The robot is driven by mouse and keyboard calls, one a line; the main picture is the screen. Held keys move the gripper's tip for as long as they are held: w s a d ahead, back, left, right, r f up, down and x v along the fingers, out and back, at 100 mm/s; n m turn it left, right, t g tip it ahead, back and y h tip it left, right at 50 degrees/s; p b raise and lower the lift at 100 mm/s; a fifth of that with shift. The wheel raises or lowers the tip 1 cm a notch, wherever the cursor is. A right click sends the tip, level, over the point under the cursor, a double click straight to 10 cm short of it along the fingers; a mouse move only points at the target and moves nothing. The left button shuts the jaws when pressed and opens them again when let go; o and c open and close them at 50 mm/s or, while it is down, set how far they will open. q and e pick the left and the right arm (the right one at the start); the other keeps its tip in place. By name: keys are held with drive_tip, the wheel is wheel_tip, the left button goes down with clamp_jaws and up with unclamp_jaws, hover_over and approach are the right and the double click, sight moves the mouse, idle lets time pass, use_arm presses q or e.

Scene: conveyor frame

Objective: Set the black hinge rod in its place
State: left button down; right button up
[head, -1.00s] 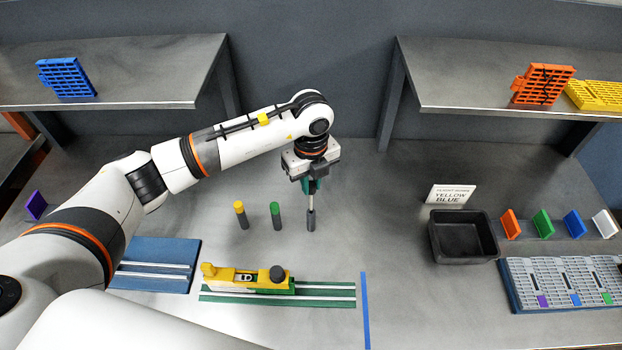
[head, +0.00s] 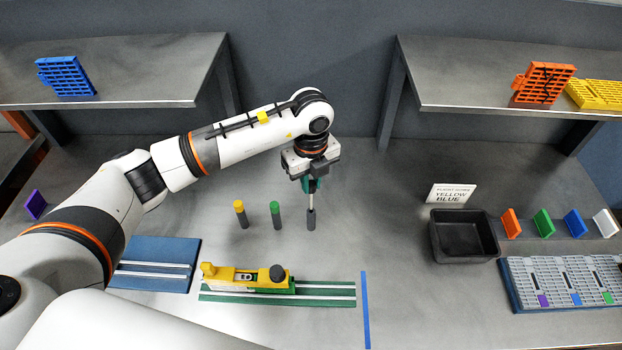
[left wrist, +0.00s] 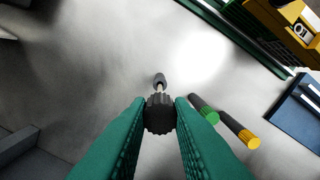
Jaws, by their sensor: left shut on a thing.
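My left gripper (head: 312,188) points down over the table and is shut on the black hinge rod (left wrist: 160,113). In the left wrist view its ribbed black head sits between the two green fingertips (left wrist: 160,118), with a pale metal part beyond it. In the head view a thin silver shaft runs down from the fingers to a dark grey cylinder (head: 311,220). I cannot tell whether the cylinder touches the table. A green-topped rod (head: 276,215) and a yellow-topped rod (head: 240,214) stand to its left. My right gripper is out of view.
A yellow and green assembly (head: 245,280) with a dark knob lies on a green railed base (head: 325,293) in front. A blue railed base (head: 155,265) is at left. A black bin (head: 463,257) and grey rack (head: 560,283) stand right. Shelves (head: 140,100) hang behind.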

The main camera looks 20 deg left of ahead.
sight(311, 208)
use_arm(q)
drive_tip(key=shift+f, duration=0.2)
drive_tip(key=shift+f+b, duration=3.3)
drive_tip(key=shift+f, duration=0.9)
drive_tip(key=c, duration=1.2)
unclamp_jaws()
wheel_tip(311, 208, up, 12)
drive_tip(key=shift+b, duration=0.9)
